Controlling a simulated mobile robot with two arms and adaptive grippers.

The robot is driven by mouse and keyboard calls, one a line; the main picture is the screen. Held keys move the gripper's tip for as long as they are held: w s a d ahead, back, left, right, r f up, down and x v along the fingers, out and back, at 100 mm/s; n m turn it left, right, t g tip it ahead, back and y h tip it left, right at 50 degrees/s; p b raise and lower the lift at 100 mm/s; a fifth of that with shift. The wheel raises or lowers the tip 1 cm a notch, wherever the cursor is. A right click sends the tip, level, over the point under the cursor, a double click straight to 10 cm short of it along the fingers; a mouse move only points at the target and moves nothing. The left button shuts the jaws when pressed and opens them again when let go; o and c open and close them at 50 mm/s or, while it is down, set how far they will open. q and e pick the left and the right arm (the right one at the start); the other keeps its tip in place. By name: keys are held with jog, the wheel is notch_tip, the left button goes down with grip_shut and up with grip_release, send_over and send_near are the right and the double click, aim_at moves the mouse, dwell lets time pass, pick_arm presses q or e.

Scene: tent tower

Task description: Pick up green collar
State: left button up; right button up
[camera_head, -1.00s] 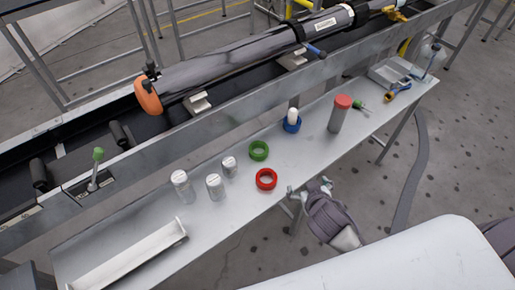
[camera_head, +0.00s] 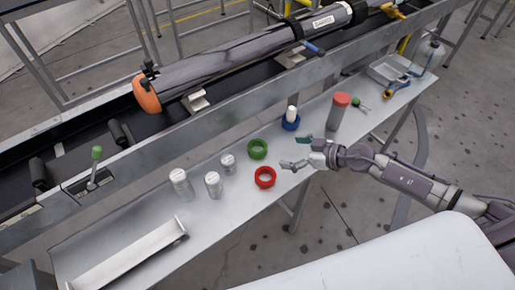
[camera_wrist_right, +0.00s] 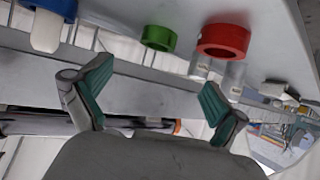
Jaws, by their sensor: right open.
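The green collar (camera_head: 257,149) is a short ring lying flat on the metal table (camera_head: 215,243). It also shows in the right wrist view (camera_wrist_right: 158,38), between and beyond the fingers. My right gripper (camera_head: 293,151) is open and empty, over the table to the right of the green collar and apart from it. Its two teal-padded fingers (camera_wrist_right: 155,100) are spread wide in the right wrist view. The red collar (camera_head: 265,178) lies just below the green one in the head view, left of my gripper. My left gripper is not in view.
The blue collar (camera_head: 290,123) with a white cylinder in it stands behind my right gripper. A grey cylinder with a red cap (camera_head: 338,112) stands to its right. Several clear containers (camera_head: 213,186) stand left of the collars. A long pale tray (camera_head: 130,255) lies at the near left.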

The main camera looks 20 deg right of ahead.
jog(key=b, duration=0.1)
send_near(251, 146)
jog(key=shift+w+a+f, duration=0.3)
jog(key=shift+w+f, duration=0.05)
jog(key=shift+f, duration=0.15)
jog(key=shift+w+a+f, duration=0.3)
jog(key=shift+w+f, duration=0.05)
jog(key=shift+f, duration=0.15)
jog(key=b+x, duration=0.2)
jog(key=x, duration=0.3)
jog(key=shift+w+r, duration=0.1)
jog(key=shift+w, duration=0.2)
jog(key=shift+c, duration=0.3)
